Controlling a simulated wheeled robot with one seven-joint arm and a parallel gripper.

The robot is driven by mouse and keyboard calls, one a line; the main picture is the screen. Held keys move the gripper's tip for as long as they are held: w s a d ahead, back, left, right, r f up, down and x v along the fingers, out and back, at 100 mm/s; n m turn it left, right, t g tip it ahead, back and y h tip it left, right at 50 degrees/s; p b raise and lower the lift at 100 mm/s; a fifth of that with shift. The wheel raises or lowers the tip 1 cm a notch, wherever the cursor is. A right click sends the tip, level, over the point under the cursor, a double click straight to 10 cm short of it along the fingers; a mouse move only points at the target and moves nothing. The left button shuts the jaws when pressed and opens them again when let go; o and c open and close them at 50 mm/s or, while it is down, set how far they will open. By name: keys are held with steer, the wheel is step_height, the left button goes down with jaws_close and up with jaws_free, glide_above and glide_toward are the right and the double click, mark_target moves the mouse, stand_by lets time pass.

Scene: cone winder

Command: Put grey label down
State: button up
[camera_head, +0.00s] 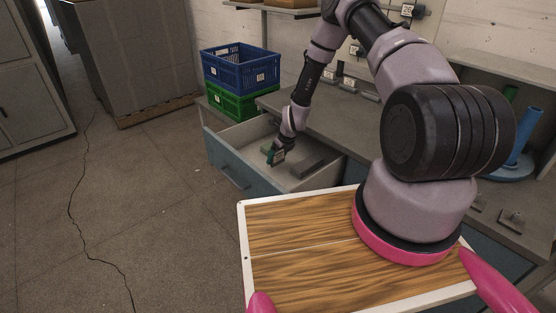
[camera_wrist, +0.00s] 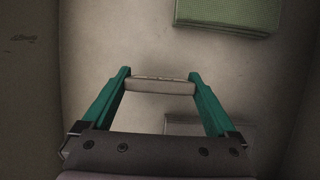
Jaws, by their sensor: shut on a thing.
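My gripper (camera_wrist: 160,82) is shut on the grey label (camera_wrist: 160,88), a small pale grey bar held crosswise between the two teal fingertips. In the head view my gripper (camera_head: 277,156) is inside the open drawer (camera_head: 236,178), near its front wall. The drawer floor shows below the label in the wrist view; I cannot tell whether the label touches it.
A green folded-looking item (camera_wrist: 228,12) lies in the drawer ahead of the fingers. A dark grey block (camera_head: 307,169) lies to the right in the drawer. Blue (camera_head: 240,65) and green (camera_head: 232,104) crates are stacked behind the drawer. Pale drawer floor is free around the label.

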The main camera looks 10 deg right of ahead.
steer(key=shift+f, duration=0.9)
steer(key=o, duration=1.1)
steer(key=shift+f, duration=0.1)
